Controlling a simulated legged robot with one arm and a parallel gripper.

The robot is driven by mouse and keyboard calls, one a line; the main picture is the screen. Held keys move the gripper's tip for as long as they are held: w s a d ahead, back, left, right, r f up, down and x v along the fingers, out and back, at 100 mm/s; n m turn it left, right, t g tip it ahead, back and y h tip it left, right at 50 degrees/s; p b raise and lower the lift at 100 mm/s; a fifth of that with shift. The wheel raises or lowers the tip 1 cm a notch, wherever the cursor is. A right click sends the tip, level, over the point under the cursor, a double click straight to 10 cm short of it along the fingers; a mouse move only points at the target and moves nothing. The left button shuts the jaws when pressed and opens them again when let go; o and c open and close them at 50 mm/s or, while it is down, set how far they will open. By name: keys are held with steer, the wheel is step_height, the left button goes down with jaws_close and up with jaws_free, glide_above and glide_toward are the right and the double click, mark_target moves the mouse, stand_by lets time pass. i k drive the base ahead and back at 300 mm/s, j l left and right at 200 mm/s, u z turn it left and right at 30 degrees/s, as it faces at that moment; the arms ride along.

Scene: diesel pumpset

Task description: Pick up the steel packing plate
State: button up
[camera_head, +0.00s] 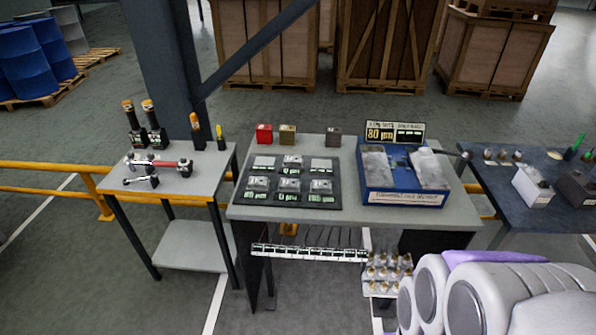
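A black mat (250,204) lies on the grey middle table (345,215). It holds several small flat grey plates in rows, with labels too small to read. One plate (321,165) lies at the mat's back right and another plate (259,183) nearer the front left. I cannot tell which one is the steel packing plate. My arm's white and purple links fill the lower right corner. My gripper is not in view.
A blue tray (403,198) with two grey slabs sits right of the mat. A tool table (190,205) is left, a dark bench (510,212) right. A post and brace stand behind.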

mark_target(255, 181)
steer(key=i+j+z, duration=0.1)
steer(key=j, duration=0.35)
steer(key=i+j+z, duration=0.1)
steer(key=i+j, duration=0.15)
steer(key=j, duration=0.2)
steer(key=i+j+z, duration=0.1)
steer(key=j, duration=0.35)
steer(key=i+j+z, duration=0.1)
steer(key=j, duration=0.4)
steer(key=i+j+z, duration=0.1)
steer(key=i+j, duration=0.15)
steer(key=j, duration=0.25)
steer(key=i+j+z, duration=0.1)
steer(key=j, duration=0.4)
